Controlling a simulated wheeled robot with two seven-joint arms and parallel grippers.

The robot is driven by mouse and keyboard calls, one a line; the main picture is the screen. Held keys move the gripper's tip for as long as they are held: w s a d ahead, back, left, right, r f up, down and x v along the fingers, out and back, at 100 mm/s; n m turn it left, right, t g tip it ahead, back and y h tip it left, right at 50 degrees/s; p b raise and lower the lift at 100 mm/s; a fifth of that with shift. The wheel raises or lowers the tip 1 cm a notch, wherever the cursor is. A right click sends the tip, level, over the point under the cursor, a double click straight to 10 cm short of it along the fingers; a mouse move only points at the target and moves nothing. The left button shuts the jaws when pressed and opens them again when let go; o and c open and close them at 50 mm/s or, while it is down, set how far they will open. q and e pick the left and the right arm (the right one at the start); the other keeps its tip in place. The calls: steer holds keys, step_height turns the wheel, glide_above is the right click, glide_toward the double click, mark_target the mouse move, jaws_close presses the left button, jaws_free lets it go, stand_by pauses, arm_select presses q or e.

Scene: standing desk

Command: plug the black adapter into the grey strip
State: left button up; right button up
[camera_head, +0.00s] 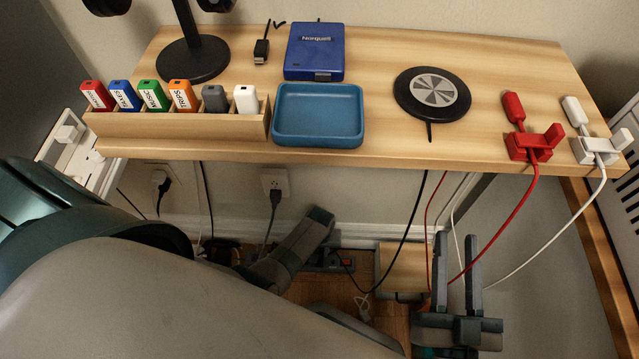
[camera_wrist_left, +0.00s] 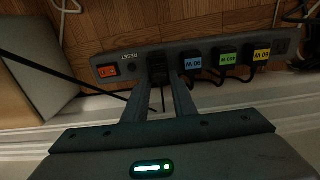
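The grey strip (camera_wrist_left: 210,50) lies on the floor by the wall. In the left wrist view it has a red switch (camera_wrist_left: 107,71) and three labelled black adapters (blue (camera_wrist_left: 192,65), green (camera_wrist_left: 227,60), yellow (camera_wrist_left: 258,54)) at its right part. The black adapter (camera_wrist_left: 158,68) is at the strip's socket nearest the switch, between my left fingertips (camera_wrist_left: 160,84). Whether it is fully seated is hidden. My left gripper (camera_head: 322,218) appears shut on it. The strip also shows partly in the head view (camera_head: 345,264). My right gripper (camera_head: 456,240) is open and empty below the desk.
The wooden desk (camera_head: 500,75) is above, with a blue tray (camera_head: 318,86) and a round charger (camera_head: 432,94). Its black cable hangs down toward the strip. Red and white cables hang near my right gripper. A wooden block (camera_head: 405,262) stands right of the strip.

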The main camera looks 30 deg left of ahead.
mark_target(320, 253)
arm_select(q)
steer(key=o, duration=0.5)
arm_select(e)
steer(key=shift+r, duration=0.1)
arm_select(q)
steer(key=shift+r, duration=0.1)
steer(key=shift+r+p, duration=0.2)
steer(key=shift+p, duration=0.1)
step_height(320, 253, up, 3)
steer(key=shift+p, duration=0.8)
step_height(320, 253, up, 3)
steer(key=shift+r+p, duration=0.1)
steer(key=shift+p, duration=0.65)
steer(key=shift+r, duration=0.3)
arm_select(e)
step_height(320, 253, down, 11)
steer(key=s+d+g+h, duration=0.1)
steer(key=d+g+h, duration=0.1)
steer(key=g, duration=0.5)
steer(key=shift+s+d, duration=0.25)
steer(key=shift+d, duration=0.2)
